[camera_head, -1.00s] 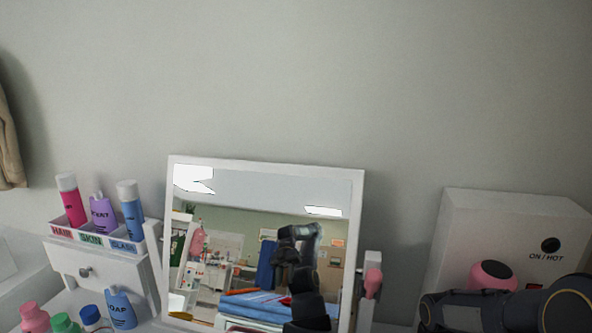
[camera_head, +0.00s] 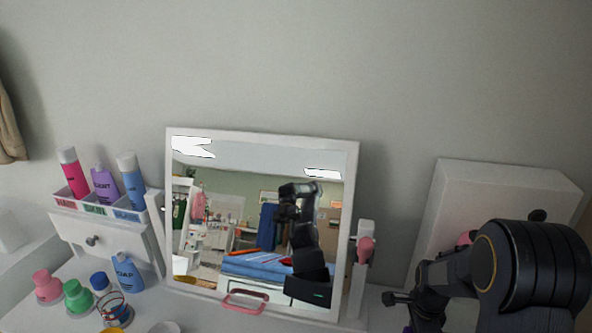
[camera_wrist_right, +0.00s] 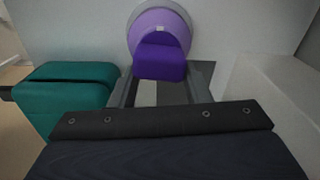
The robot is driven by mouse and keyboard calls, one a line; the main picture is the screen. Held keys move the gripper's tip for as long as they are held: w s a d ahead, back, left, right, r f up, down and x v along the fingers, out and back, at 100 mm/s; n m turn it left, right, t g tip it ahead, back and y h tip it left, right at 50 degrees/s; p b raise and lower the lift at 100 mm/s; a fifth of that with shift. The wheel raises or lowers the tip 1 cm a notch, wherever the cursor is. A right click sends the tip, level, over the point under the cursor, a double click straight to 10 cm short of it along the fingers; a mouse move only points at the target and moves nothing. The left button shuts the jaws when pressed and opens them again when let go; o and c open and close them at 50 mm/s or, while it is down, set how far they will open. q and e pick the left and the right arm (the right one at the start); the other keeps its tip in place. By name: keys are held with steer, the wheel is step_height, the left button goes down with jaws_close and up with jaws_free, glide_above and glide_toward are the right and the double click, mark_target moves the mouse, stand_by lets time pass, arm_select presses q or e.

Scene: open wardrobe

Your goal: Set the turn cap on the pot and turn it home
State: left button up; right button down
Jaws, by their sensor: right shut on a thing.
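In the right wrist view a dark purple grip block (camera_wrist_right: 160,62) sits between the fingertips of my right gripper (camera_wrist_right: 161,86), which is shut on it. In the head view my right gripper (camera_head: 420,306) hangs at the lower right, with a sliver of purple at the bottom edge. I cannot identify the pot for certain. My left gripper is out of view.
A mirror (camera_head: 354,180) stands mid-counter and reflects a dark arm. Pink (camera_head: 47,287), green (camera_head: 78,296) and blue (camera_head: 99,282) capped containers and a soap bottle (camera_head: 127,272) stand left. A white box (camera_head: 470,190) is behind my right arm. A teal block (camera_wrist_right: 70,88) lies left of the fingers.

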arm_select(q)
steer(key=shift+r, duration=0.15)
arm_select(e)
steer(key=shift+a+f+m, duration=0.1)
steer(key=shift+a+m, duration=0.2)
steer(key=shift+a, duration=0.55)
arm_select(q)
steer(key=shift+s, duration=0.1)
arm_select(e)
steer(key=c, duration=0.8)
jaws_free()
steer(key=shift+o, duration=0.5)
steer(key=shift+a+f, duration=0.1)
steer(key=shift+a, duration=0.05)
steer(key=shift+w+a+r, duration=0.1)
steer(key=shift+a+r, duration=0.1)
steer(key=shift+a, duration=0.15)
steer(key=shift+o, duration=1.1)
steer(key=shift+d, duration=0.4)
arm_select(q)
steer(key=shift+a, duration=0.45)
arm_select(e)
steer(key=shift+r, duration=0.1)
